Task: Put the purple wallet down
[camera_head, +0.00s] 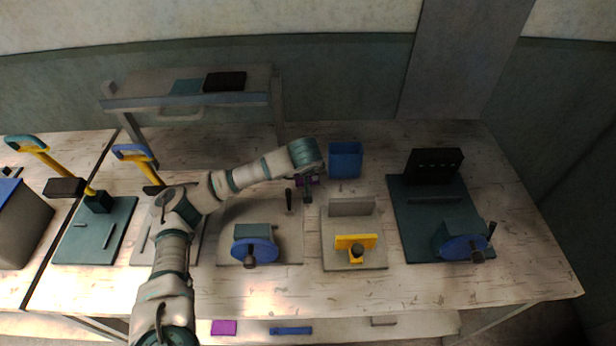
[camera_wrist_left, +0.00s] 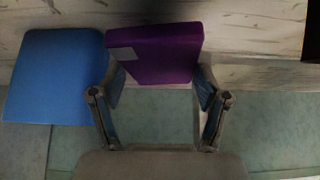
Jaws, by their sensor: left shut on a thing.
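The purple wallet (camera_wrist_left: 165,50) is a flat purple block with a grey patch at its upper left corner in the left wrist view. My left gripper (camera_wrist_left: 158,80) is shut on it, with one finger at each side. In the head view my left gripper (camera_head: 307,188) is at the back middle of the bench, just left of the blue bin. Only a small purple part of the wallet (camera_head: 314,181) shows there, mostly hidden by the gripper. I cannot tell whether the wallet touches the bench. My right gripper is not in view.
The blue bin (camera_head: 345,160) stands close by on the right, and shows in the wrist view (camera_wrist_left: 55,80). Grey and green plates with blue and yellow fixtures line the bench. A raised shelf (camera_head: 190,101) stands behind. Another purple piece (camera_head: 224,327) lies on the lower shelf.

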